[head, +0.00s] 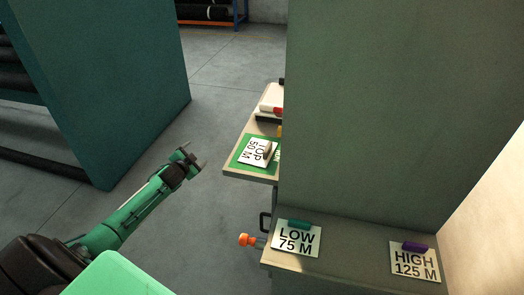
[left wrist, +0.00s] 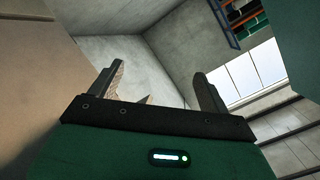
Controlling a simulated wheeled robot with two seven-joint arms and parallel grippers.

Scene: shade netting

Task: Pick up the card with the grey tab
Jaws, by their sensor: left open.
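A white card reading "TOP 50 M" (head: 256,151) lies turned sideways on a green mat (head: 240,162) on the far shelf. A small pale greyish tab (head: 268,150) shows at its right side. My left gripper (head: 190,157) is open and empty, over the floor left of that shelf and apart from the card. Its two spread fingers also show in the left wrist view (left wrist: 157,75), with no card between them. Part of another white card (head: 277,153) shows beside the first, mostly hidden by the upright panel. My right gripper is out of view.
A "LOW 75 M" card (head: 296,239) with a green tab and a "HIGH 125 M" card (head: 414,261) with a purple tab lie on the near shelf (head: 345,262). A tall grey-green panel (head: 390,110) blocks the right. An orange knob (head: 245,240) sticks out left.

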